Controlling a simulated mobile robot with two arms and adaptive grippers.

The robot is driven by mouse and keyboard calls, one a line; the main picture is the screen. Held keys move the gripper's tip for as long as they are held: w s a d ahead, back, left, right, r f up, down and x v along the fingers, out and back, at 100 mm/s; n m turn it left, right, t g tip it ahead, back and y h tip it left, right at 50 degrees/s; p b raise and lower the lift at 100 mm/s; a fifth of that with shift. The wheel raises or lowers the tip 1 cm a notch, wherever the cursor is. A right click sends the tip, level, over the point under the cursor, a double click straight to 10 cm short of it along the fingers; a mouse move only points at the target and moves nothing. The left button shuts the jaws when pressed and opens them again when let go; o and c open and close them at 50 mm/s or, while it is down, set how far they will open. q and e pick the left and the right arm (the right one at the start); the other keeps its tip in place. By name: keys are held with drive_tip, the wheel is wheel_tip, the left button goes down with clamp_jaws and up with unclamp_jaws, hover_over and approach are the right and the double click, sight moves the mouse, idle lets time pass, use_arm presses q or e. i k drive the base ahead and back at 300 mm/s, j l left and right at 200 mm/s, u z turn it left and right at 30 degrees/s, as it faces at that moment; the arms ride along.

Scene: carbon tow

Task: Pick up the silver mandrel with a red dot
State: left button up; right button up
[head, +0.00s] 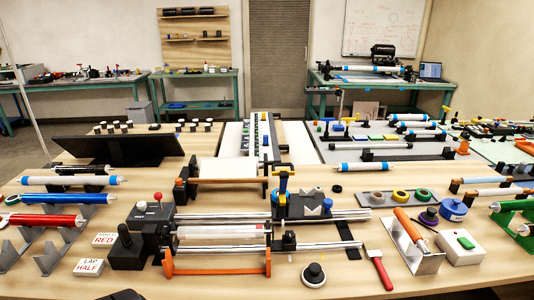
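No red dot can be made out on any mandrel at this size. Candidates are a pale silver-white mandrel (220,233) lying across the winding machine at centre, and a silver-white mandrel with blue bands (70,180) on the left rack. A blue mandrel (60,199) and a red mandrel (45,220) lie nearer on the same rack. More pale mandrels lie at right, one with blue ends (487,192).
White cards reading RED (103,240) and LAP HALF (89,267) stand at front left. An orange bar (217,271) lies before the machine. A red-handled tool (380,270), a tray with an orange roller (412,240) and a green-button box (460,246) occupy front right.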

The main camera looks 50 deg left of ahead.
sight(216, 233)
drive_tip(key=u, duration=1.85)
